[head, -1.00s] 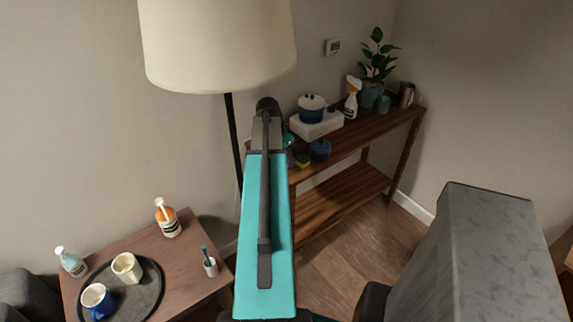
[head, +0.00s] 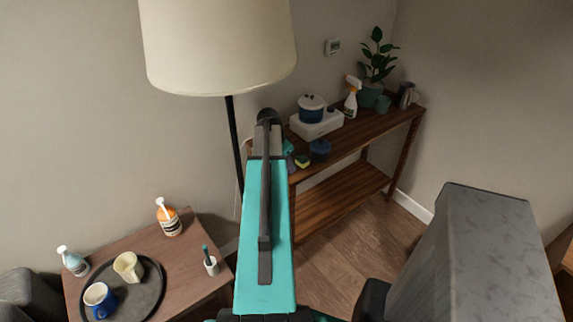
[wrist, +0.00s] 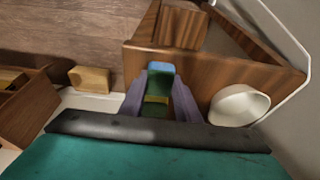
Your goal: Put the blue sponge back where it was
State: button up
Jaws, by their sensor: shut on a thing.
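In the wrist view my gripper (wrist: 160,88) has its two purple fingers shut on a small block with a blue top, which I take to be the blue sponge (wrist: 160,67). Its near side looks green, and a yellow band shows below it between the fingers. In the head view my arm covers most of the gripper.
A floor lamp (head: 220,45) stands left of my arm. A side table (head: 190,258) holds a tray with mugs.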

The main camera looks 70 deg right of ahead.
jog(key=shift+f, duration=0.2)
jog(key=o, duration=0.9)
jog(key=shift+r, duration=0.15)
jog(key=shift+b+v, duration=1.35)
jog(key=shift+v, duration=4.75)
jog(key=shift+s+a, duration=0.1)
